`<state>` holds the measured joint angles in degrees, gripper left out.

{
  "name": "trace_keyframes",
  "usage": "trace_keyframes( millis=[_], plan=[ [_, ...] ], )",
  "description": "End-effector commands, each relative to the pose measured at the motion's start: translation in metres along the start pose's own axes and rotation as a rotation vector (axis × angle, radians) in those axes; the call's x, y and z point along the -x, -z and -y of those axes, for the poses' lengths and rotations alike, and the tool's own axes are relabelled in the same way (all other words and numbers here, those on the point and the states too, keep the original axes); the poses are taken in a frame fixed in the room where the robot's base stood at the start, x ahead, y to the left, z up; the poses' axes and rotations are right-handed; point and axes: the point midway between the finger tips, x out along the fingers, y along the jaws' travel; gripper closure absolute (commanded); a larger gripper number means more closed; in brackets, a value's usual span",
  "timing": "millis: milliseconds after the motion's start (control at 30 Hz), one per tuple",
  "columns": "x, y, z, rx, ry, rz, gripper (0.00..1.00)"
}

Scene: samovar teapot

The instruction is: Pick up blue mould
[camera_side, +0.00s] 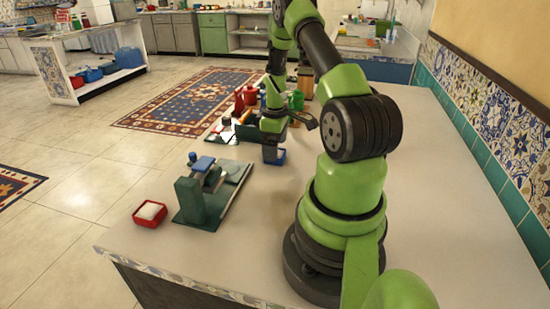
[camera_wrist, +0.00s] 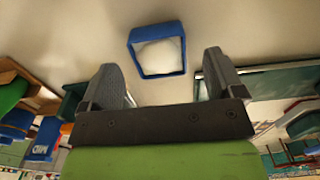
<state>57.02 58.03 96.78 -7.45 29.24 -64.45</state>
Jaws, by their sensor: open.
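The blue mould (camera_wrist: 153,33) is a square blue frame with a white filling, resting on the pale worktop. In the wrist view it lies just beyond my gripper (camera_wrist: 160,72), centred between the two grey fingers. The fingers are open, with nothing between them. In the side view my gripper (camera_side: 271,149) points down close to the worktop, and the blue mould (camera_side: 281,158) shows low beside it, partly hidden by it. Whether a finger touches the mould cannot be told.
A red mould (camera_side: 150,213) with white filling sits at the worktop's left edge, beside a dark green stand (camera_side: 196,200) with a blue part on top. Several coloured containers, among them a red one (camera_side: 246,96), stand behind my gripper. The worktop at right (camera_side: 440,200) is clear.

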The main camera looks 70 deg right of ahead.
Motion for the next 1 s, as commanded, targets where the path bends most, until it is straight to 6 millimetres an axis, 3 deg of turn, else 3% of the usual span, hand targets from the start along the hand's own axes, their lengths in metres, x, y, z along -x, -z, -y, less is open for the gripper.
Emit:
trace_keyframes(
  millis=[133, 367, 400, 633, 1000],
  plan=[
    [-0.017, 0.000, 0.000, 0.001, 0.000, 0.000, 0.13],
    [-0.019, 0.000, -0.001, 0.000, -0.002, -0.001, 0.13],
    [-0.019, 0.000, 0.000, 0.000, -0.002, -0.001, 0.15],
    [-0.019, 0.000, 0.000, 0.000, -0.002, -0.001, 0.67],
    [-0.013, 0.001, -0.001, 0.000, -0.003, -0.002, 0.67]
  ],
)
